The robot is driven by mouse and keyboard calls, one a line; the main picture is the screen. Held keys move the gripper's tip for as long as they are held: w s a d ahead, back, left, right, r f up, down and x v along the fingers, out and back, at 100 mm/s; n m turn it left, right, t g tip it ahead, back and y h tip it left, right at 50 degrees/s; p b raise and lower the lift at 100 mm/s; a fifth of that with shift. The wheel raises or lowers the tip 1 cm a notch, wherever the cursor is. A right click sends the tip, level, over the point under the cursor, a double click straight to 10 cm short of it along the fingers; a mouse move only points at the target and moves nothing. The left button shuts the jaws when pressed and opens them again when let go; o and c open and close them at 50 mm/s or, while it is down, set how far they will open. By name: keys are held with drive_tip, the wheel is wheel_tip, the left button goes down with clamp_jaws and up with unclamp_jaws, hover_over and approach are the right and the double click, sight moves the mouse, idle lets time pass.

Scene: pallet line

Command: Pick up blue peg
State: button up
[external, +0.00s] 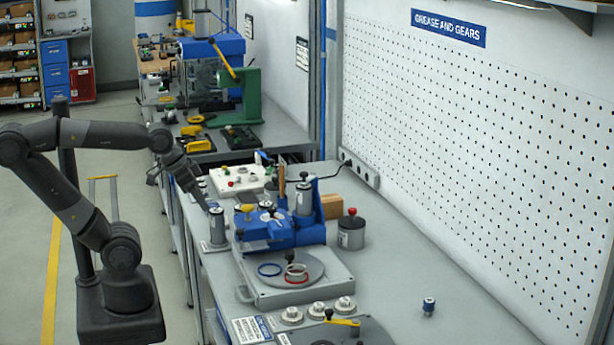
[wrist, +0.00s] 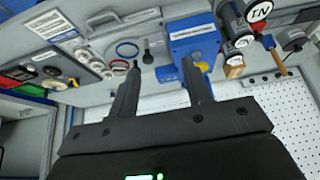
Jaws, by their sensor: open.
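No thing is clearly recognizable as a blue peg. A small blue-and-silver cylinder (external: 428,306) stands upright alone on the right part of the grey bench, and a thin blue tilted piece (external: 263,157) shows by the white block (external: 238,180) farther back. I cannot tell whether either one is the peg. My gripper (external: 205,203) is above the bench's left edge, left of the blue fixture (external: 285,228), apart from both pieces. In the wrist view my gripper (wrist: 161,64) has its fingers apart, with nothing between them. I cannot make out a peg there.
A grey plate (external: 322,280) with rings lies in front of the blue fixture. Grey canisters (external: 217,228) (external: 351,232) stand on both sides of it. Several silver knobs (external: 318,311) line the front. A pegboard wall (external: 470,130) bounds the right; the bench's right front is mostly clear.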

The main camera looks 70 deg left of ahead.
drive_tip(key=shift+o, duration=0.3)
drive_tip(key=shift+o, duration=0.6)
